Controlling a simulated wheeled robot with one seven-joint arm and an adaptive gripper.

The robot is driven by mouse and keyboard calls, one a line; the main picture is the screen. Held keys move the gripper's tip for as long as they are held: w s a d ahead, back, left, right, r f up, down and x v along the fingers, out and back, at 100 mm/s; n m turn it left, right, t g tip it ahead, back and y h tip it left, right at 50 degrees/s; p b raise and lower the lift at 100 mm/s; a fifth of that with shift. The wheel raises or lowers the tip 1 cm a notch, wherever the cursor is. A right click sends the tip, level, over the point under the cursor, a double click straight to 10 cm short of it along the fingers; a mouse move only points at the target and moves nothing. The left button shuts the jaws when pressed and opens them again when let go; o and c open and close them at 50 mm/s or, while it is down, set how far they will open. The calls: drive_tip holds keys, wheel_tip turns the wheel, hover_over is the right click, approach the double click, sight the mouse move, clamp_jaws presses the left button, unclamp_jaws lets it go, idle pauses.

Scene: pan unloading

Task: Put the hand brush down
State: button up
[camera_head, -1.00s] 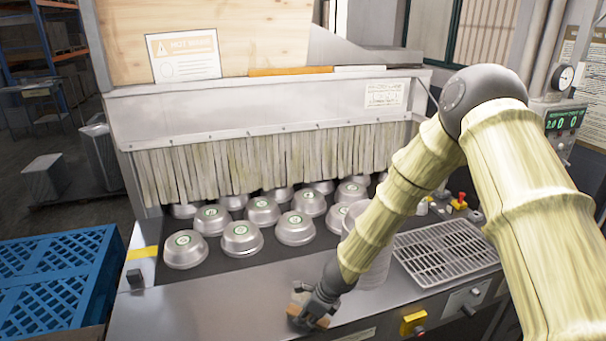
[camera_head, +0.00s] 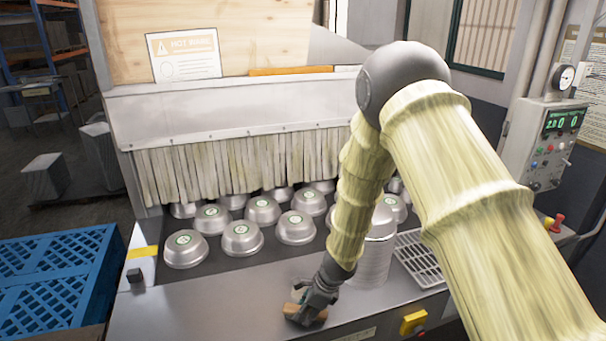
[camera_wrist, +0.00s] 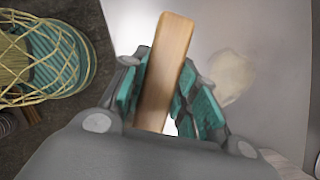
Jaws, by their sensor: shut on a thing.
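The hand brush (camera_wrist: 165,70) shows in the wrist view as a wooden bar between the teal pads of my gripper (camera_wrist: 160,95). My gripper is shut on it. In the head view my gripper (camera_head: 308,305) is low over the metal front ledge (camera_head: 210,300), with a small brown part of the brush (camera_head: 300,316) showing beneath it. The bristles are hidden. I cannot tell whether the brush touches the ledge.
Several upturned metal pans (camera_head: 242,238) stand on the belt behind the ledge, before a strip curtain (camera_head: 220,172). A stack of pans (camera_head: 372,258) and a wire rack (camera_head: 418,258) are to the right. A blue crate (camera_head: 50,285) stands left. The ledge left of my gripper is clear.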

drive_tip(key=shift+a+r+n+g, duration=0.15)
drive_tip(key=shift+r+n+g, duration=0.15)
drive_tip(key=shift+n, duration=0.4)
drive_tip(key=n, duration=0.1)
drive_tip(key=s+n+g, duration=0.1)
drive_tip(key=shift+r+n, duration=0.2)
drive_tip(key=shift+n, duration=0.1)
drive_tip(key=s+n, duration=0.1)
drive_tip(key=s+n+g, duration=0.1)
drive_tip(key=n, duration=0.1)
drive_tip(key=shift+d+r, duration=0.1)
drive_tip(key=shift+d, duration=0.3)
drive_tip(key=s+d+n+g+h, duration=0.1)
drive_tip(key=s+d+n+h, duration=0.15)
drive_tip(key=d+n, duration=0.5)
drive_tip(key=s+d+n+g+h, duration=0.2)
drive_tip(key=s+d+n, duration=0.3)
drive_tip(key=d, duration=0.4)
wheel_tip(320, 180, down, 13)
drive_tip(key=b, duration=1.2)
drive_tip(key=shift+w+r+n+b, duration=0.2)
drive_tip(key=shift+w+n+b, duration=0.15)
drive_tip(key=shift+w+n, duration=0.1)
